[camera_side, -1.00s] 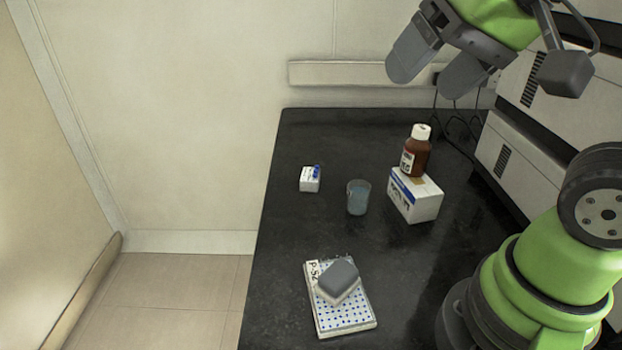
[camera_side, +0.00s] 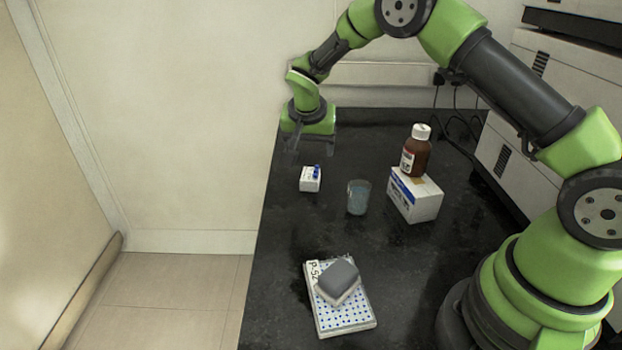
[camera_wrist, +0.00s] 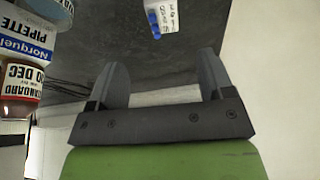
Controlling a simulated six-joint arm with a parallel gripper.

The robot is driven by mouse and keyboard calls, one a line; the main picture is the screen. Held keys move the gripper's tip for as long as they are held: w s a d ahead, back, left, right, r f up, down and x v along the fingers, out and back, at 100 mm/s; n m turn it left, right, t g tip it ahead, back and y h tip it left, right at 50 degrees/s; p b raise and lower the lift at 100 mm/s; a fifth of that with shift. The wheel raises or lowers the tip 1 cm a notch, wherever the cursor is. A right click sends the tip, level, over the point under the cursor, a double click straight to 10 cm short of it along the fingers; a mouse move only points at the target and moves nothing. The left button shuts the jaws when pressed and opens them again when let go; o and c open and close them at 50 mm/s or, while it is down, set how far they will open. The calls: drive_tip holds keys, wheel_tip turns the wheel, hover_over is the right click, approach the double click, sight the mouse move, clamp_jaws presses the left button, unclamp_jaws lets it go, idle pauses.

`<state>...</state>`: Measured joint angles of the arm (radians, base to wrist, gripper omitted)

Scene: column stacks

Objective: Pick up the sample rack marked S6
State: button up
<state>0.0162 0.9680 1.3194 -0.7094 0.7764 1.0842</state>
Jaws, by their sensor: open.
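A small white rack (camera_side: 310,180) with a blue patch on top stands on the black bench near its left edge. Dark lettering marks it, too small to read; it also shows at the top of the wrist view (camera_wrist: 162,16). A flat white tray with blue dots (camera_side: 346,318) lies at the front, its label reading like P-52 or P-S2. A grey-topped block (camera_side: 338,280) rests on it. My gripper (camera_side: 310,150) is open and empty, behind and above the small rack, not touching it. Its two fingers (camera_wrist: 163,82) stand apart in the wrist view.
A clear beaker (camera_side: 358,198) with bluish liquid stands right of the small rack. Further right, a brown bottle (camera_side: 416,155) with white cap stands on a white and blue box (camera_side: 414,198). Bare bench lies between the small rack and the dotted tray.

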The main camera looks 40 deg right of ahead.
hover_over(310, 174)
drive_tip(key=s+a, duration=0.2)
drive_tip(key=f, duration=0.4)
drive_tip(key=shift+d+f, duration=0.2)
drive_tip(key=shift+x, duration=2.75)
drive_tip(key=shift+w+a, duration=0.15)
drive_tip(key=shift+a, duration=0.05)
drive_tip(key=c, duration=1)
